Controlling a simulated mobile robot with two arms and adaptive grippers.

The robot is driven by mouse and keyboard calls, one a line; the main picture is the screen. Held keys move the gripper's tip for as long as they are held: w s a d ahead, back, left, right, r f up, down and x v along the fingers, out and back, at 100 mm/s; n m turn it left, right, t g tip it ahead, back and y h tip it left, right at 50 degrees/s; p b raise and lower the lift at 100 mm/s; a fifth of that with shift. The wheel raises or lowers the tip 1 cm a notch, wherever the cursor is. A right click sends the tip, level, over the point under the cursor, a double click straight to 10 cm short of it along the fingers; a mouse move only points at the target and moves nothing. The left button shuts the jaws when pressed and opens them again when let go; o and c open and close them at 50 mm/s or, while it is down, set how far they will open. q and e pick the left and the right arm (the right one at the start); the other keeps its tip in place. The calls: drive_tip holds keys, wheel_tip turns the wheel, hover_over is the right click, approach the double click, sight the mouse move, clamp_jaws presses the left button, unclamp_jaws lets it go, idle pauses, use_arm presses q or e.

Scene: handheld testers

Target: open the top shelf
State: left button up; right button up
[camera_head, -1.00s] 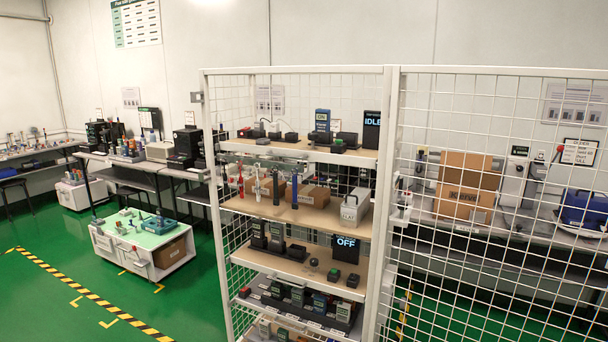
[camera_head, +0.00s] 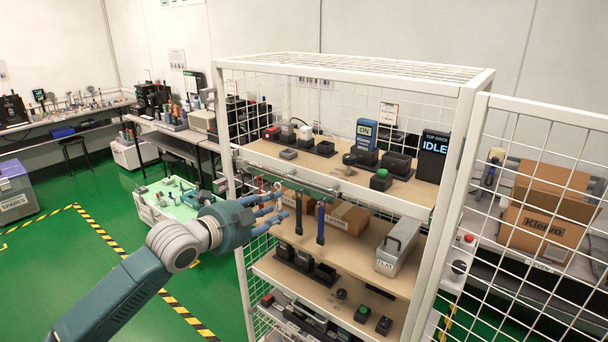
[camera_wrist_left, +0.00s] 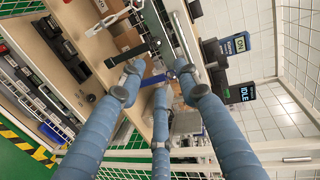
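The top shelf (camera_head: 405,190) is a tan board in a white wire-mesh cage. A silver bar (camera_head: 290,178) runs along its front, just below the board's edge. My left gripper (camera_head: 275,205) has blue fingers and is in front of the cage, a little below the bar. In the left wrist view, its fingers (camera_wrist_left: 158,78) are spread apart, with the bar (camera_wrist_left: 186,40) beyond them. They appear empty; whether any fingertip touches the bar or a hanging tool, I cannot tell. My right gripper is not in view.
Docks, a blue ON unit (camera_head: 366,138) and a black IDLE display (camera_head: 432,158) stand on the top shelf. Dark hand tools (camera_head: 320,222) hang below it, near my fingers. A mesh panel (camera_head: 530,220) stands at right. Green floor at left is open.

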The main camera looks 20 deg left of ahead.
use_arm(q)
drive_tip(key=m+h, duration=0.1)
drive_tip(key=m, duration=0.1)
approach(317, 182)
drive_tip(key=p+x, duration=0.4)
drive_tip(key=shift+f, duration=0.1)
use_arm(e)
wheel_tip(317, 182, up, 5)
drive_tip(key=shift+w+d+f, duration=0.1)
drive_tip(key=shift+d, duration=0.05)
use_arm(q)
clamp_jaws()
